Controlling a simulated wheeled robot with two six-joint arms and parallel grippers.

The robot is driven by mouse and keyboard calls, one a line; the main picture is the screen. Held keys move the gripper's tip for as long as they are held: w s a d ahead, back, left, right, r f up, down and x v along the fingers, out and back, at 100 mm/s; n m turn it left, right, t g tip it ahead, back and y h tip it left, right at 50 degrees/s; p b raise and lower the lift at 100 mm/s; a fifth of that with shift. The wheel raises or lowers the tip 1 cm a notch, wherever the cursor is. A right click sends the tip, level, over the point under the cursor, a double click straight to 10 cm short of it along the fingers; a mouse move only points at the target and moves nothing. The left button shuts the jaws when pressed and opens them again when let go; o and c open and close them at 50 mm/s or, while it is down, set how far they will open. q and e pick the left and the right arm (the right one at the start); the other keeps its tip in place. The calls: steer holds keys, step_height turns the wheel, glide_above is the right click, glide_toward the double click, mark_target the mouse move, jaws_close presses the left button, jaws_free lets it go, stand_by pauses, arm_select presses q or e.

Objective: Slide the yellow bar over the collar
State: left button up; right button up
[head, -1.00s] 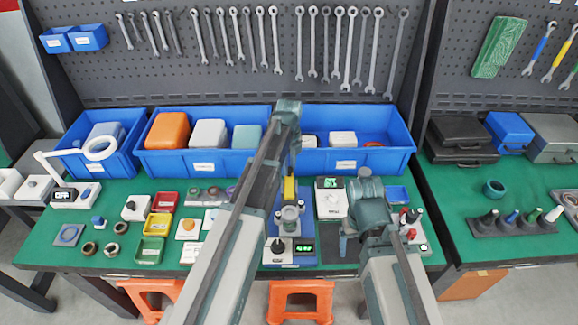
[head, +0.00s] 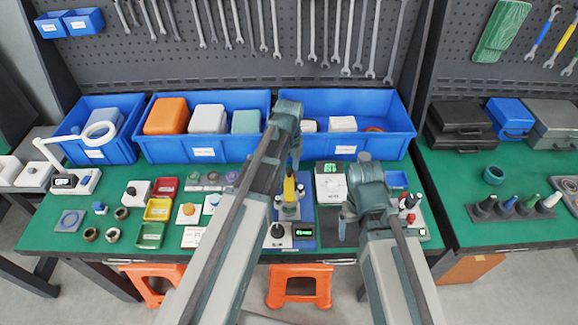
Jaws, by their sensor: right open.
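The yellow bar (head: 290,188) stands near the middle of the bench, at a test fixture on a blue base (head: 307,213). A grey metal round part (head: 288,211), possibly the collar, sits just in front of the bar. My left gripper (head: 294,168) points down directly above and behind the bar; its fingers are small and partly hidden by its own wrist, so its grip on the bar is unclear. My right gripper (head: 347,213) is open and points down right of the fixture, apart from the bar.
A white device with a green display (head: 330,184) stands right of the fixture. Blue bins (head: 345,150) line the back. Small red, yellow and green trays (head: 151,234) lie left. A stand with coloured-top parts (head: 410,212) is close to my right arm.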

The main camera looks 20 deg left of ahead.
mark_target(290, 172)
arm_select(q)
steer(key=shift+w+r, duration=0.1)
steer(key=shift+r, duration=0.05)
steer(key=shift+r+p, duration=0.6)
steer(key=shift+p, duration=0.15)
step_height(290, 172, up, 12)
steer(key=p, duration=1.2)
steer(key=shift+r, duration=0.15)
steer(key=s+d+f+n+b, duration=0.5)
steer(key=s+n, duration=0.3)
steer(key=n, duration=0.2)
steer(key=s+d+f+n+y+b, duration=0.1)
steer(key=s+d+f+n+b, duration=0.5)
steer(key=s+n, duration=0.3)
steer(key=shift+f+n+b, duration=0.5)
steer(key=shift+f+b, duration=0.05)
steer(key=shift+f, duration=0.1)
